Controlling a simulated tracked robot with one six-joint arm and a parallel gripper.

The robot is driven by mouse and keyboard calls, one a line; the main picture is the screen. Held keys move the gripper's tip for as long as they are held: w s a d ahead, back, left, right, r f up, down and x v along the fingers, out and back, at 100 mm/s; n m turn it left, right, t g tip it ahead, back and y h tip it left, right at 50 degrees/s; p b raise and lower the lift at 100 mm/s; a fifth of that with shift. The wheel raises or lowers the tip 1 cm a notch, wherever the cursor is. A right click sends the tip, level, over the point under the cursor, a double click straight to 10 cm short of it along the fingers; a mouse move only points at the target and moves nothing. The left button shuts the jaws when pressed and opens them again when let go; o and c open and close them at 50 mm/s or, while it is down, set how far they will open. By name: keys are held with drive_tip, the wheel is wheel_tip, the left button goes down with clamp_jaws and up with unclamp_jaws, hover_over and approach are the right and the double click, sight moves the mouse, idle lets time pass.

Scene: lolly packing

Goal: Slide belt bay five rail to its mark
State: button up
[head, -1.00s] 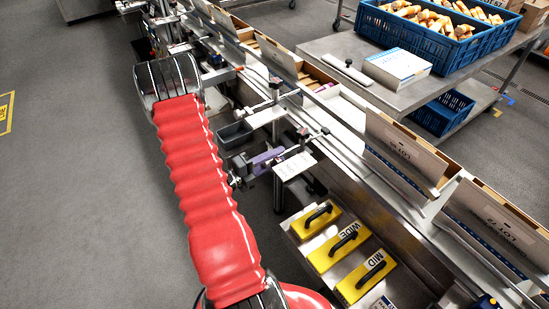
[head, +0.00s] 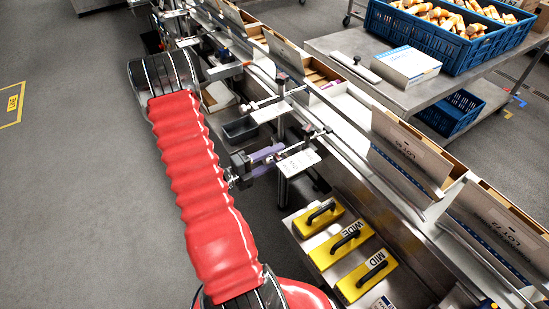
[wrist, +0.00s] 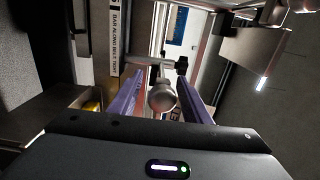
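My gripper (head: 278,157) is at the near side of the belt, low beside a rail bracket with a white tag (head: 298,162). Its two purple fingers are spread with a gap between them. In the wrist view the fingers of my gripper (wrist: 161,82) stand either side of a round grey knob (wrist: 162,96) on a cross rod (wrist: 150,62); they look open around it, though light contact cannot be ruled out. A slim guide rail (head: 318,85) runs along the belt. Which part is the bay five rail and where its mark is, I cannot tell.
A label reading "BAR ALONG BELT TIGHT" (wrist: 115,38) is at left in the wrist view. Yellow handled blocks (head: 336,252) lie below the belt. Open cartons (head: 408,155) line the belt. A dark bin (head: 240,130) sits beside my arm. Floor at left is clear.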

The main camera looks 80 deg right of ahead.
drive_tip(key=shift+w, duration=0.1)
drive_tip(key=shift+w+a, duration=0.35)
drive_tip(key=shift+w, duration=0.05)
drive_tip(key=v, duration=1.2)
drive_tip(key=shift+a, duration=0.25)
drive_tip(key=shift+w, duration=0.15)
idle(0.3)
